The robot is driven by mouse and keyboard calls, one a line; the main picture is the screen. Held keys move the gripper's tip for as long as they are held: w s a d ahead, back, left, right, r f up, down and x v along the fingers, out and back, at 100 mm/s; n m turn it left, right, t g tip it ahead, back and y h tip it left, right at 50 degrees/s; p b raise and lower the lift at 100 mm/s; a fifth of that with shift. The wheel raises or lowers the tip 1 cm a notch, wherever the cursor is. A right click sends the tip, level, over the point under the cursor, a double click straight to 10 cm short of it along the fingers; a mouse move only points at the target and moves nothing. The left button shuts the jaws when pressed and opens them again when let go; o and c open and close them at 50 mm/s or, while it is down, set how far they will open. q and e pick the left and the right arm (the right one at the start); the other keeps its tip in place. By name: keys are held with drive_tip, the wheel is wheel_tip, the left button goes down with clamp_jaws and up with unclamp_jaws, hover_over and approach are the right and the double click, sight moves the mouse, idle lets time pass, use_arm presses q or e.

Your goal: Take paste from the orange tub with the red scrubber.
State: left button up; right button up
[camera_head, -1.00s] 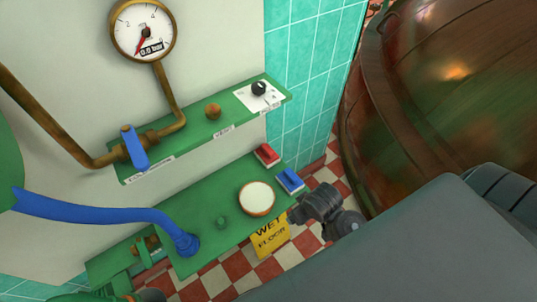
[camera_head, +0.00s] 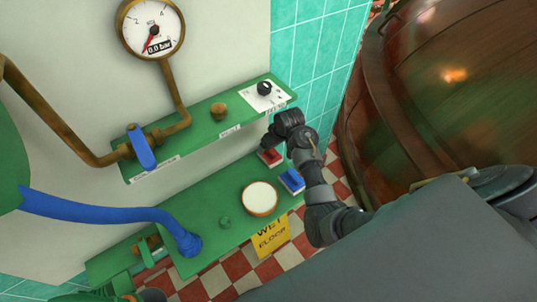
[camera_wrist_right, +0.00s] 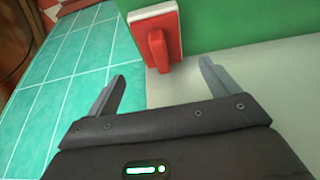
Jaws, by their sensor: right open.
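The red scrubber (camera_head: 270,157), a red block with a pale pad, lies at the right end of the lower green shelf. My right gripper (camera_head: 271,143) is just above it, partly covering it. In the right wrist view the red scrubber (camera_wrist_right: 158,42) is ahead of and between the open fingers (camera_wrist_right: 162,70), beyond their tips and not held. The orange tub (camera_head: 261,215) stands on the same shelf, nearer and to the left, with white paste inside. My left gripper is not seen.
A blue scrubber (camera_head: 292,180) lies next to the red one, close to my right forearm. The upper shelf (camera_head: 200,133) with a knob and valve overhangs behind. A large copper kettle (camera_head: 445,100) stands at right.

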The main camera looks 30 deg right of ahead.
sight(270, 153)
drive_tip(key=shift+w+d+f, duration=0.1)
drive_tip(key=shift+d+f, duration=0.05)
drive_tip(key=shift+f, duration=0.4)
drive_tip(key=shift+w+d+f, duration=0.1)
drive_tip(key=shift+f, duration=0.4)
drive_tip(key=x, duration=0.2)
drive_tip(key=a+x, duration=0.1)
drive_tip(key=x, duration=0.1)
drive_tip(key=shift+w+f+b, duration=0.2)
drive_tip(key=shift+f+b, duration=0.1)
drive_tip(key=shift+b, duration=0.1)
drive_tip(key=shift+f, duration=0.2)
drive_tip(key=shift+d, duration=0.1)
drive_tip(key=shift+c, duration=0.5)
drive_tip(key=c, duration=1)
